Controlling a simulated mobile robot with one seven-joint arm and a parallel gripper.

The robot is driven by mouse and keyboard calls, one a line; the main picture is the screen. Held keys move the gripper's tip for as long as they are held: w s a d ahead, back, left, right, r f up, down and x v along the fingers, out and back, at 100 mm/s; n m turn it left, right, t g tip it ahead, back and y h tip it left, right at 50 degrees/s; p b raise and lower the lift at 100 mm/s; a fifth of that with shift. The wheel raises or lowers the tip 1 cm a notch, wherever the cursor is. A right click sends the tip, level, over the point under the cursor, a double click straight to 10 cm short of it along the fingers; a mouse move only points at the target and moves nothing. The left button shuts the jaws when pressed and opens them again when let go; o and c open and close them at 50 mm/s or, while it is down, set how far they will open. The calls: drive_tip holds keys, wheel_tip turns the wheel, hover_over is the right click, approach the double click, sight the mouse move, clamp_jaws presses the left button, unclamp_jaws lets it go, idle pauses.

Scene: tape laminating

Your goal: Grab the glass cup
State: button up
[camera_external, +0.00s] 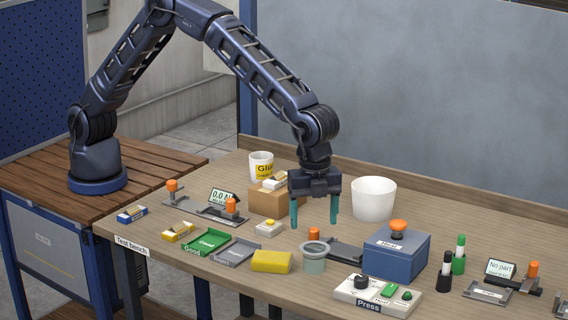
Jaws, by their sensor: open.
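My gripper (313,216) points down over the middle of the bench, open with its two teal fingers apart and nothing between them. A small grey-green cup with a thick rim (314,262), which looks translucent and may be the glass cup, stands upright below and in front of the fingers. An orange knob (314,233) shows just behind it, under the gripper. A plain white cup (373,199) stands to the right of the gripper. A white cup with a yellow "Glue" label (261,165) stands farther back on the left.
A yellow block (272,261) lies left of the grey-green cup. A blue box with an orange button (396,254) stands to its right, and a Press control box (378,295) in front. A cardboard box (267,200) is left of the gripper. Green and grey trays (204,243) lie farther left.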

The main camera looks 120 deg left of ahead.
sight(316, 260)
wheel_tip(316, 260, down, 6)
drive_tip(key=shift+r, duration=0.1)
drive_tip(key=shift+a+f, duration=0.15)
drive_tip(key=shift+f, duration=1.2)
drive_tip(key=shift+a+f, duration=0.1)
drive_tip(key=shift+f, duration=1.2)
drive_tip(key=c, duration=0.7)
